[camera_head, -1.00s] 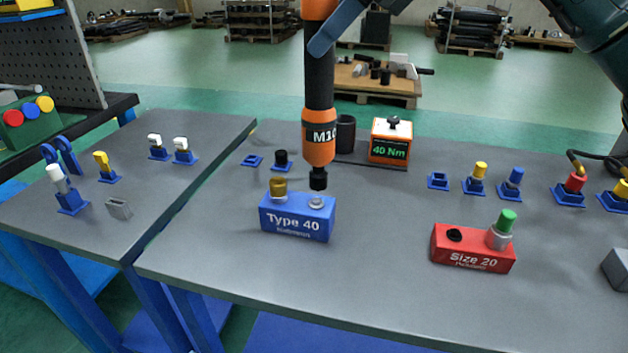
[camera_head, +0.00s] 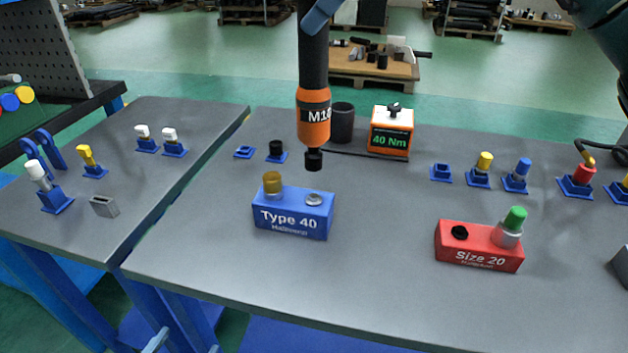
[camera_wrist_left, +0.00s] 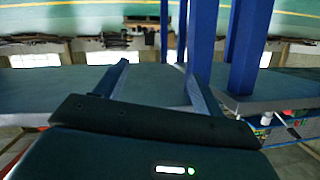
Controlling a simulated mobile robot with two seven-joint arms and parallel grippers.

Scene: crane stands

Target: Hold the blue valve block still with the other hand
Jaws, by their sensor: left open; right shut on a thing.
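The blue valve block (camera_head: 293,223), marked Type 40, stands upright on the grey bench. A brass-coloured cap (camera_head: 272,184) and a silvery round fitting (camera_head: 314,199) sit on its top. My right gripper (camera_head: 322,18), at the top edge of the head view, is shut on the orange and black M10 tool (camera_head: 314,118). The tool's black tip appears above the silvery fitting, with a visible gap. My left gripper (camera_wrist_left: 153,82) is open and empty in the left wrist view, facing the blue bench legs. In the head view only grey tips (camera_head: 156,341) show, low at the bottom left, away from the block.
A red Size 20 block (camera_head: 478,247) stands to the right. An orange 40 Nm box (camera_head: 391,130) and a black cup (camera_head: 341,122) stand behind. Several small blue holders line the back. The bench left and front of the blue block is clear.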

